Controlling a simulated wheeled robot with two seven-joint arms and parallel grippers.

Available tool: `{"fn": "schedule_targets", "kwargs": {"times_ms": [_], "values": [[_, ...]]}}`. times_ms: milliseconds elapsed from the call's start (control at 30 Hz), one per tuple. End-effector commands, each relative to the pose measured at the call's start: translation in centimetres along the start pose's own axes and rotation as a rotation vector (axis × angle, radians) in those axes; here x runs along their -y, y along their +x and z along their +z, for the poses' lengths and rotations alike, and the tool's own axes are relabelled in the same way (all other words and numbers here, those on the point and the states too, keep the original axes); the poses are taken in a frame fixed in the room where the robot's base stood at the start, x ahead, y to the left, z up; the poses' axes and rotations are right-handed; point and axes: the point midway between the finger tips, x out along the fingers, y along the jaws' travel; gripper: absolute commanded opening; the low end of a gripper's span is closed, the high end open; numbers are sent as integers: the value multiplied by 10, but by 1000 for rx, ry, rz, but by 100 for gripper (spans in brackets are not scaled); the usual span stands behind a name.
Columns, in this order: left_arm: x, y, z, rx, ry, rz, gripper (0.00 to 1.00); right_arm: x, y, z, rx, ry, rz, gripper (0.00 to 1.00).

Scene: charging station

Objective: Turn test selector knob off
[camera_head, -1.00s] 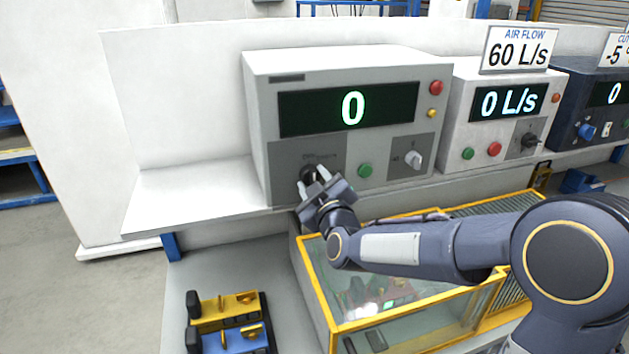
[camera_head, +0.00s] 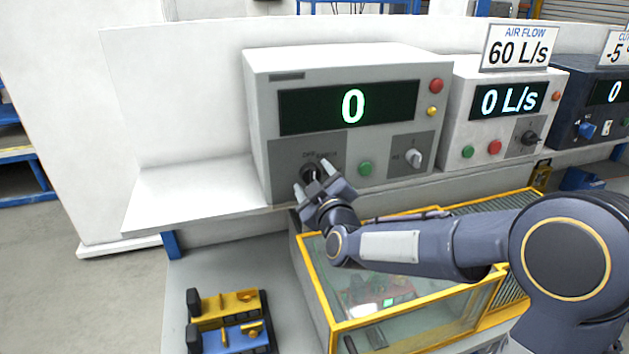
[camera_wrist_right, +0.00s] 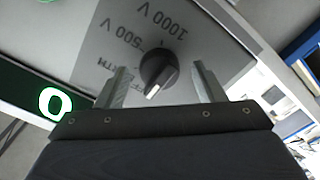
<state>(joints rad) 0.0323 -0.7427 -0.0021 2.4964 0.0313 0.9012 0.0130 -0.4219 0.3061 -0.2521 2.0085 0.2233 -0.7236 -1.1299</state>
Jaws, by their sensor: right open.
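The black test selector knob (camera_head: 309,172) is on the dark lower-left panel of the grey tester box (camera_head: 262,100). In the right wrist view the knob (camera_wrist_right: 159,68) has a white pointer mark directed toward the bottom of the picture, away from the "500 V" and "1000 V" labels. My right gripper (camera_head: 312,177) is open in front of the panel. In the wrist view its fingers (camera_wrist_right: 160,70) stand on either side of the knob with gaps. The tester's display (camera_head: 350,106) reads 0. My left gripper is not in view.
A green button (camera_head: 365,168) and a second knob (camera_head: 414,158) are to the right on the tester. A yellow-framed glass case (camera_head: 325,297) stands below my right arm. The shelf (camera_head: 190,195) left of the tester is clear. An air flow unit (camera_head: 462,110) stands at the right.

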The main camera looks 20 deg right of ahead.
Motion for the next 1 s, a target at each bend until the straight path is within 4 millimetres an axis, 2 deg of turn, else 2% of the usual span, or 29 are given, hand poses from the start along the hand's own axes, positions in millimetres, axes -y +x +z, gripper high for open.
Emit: {"fn": "schedule_targets", "kwargs": {"times_ms": [167, 400, 600, 1000], "values": [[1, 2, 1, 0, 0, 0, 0, 0, -10, 0, 0, 2, 1, 63], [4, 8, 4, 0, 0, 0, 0, 0, -50, 0, -2, 2, 0, 63], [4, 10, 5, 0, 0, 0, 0, 0, -74, 0, -1, 1, 0, 63], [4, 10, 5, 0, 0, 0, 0, 0, -78, 0, 0, 0, 0, 63]]}}
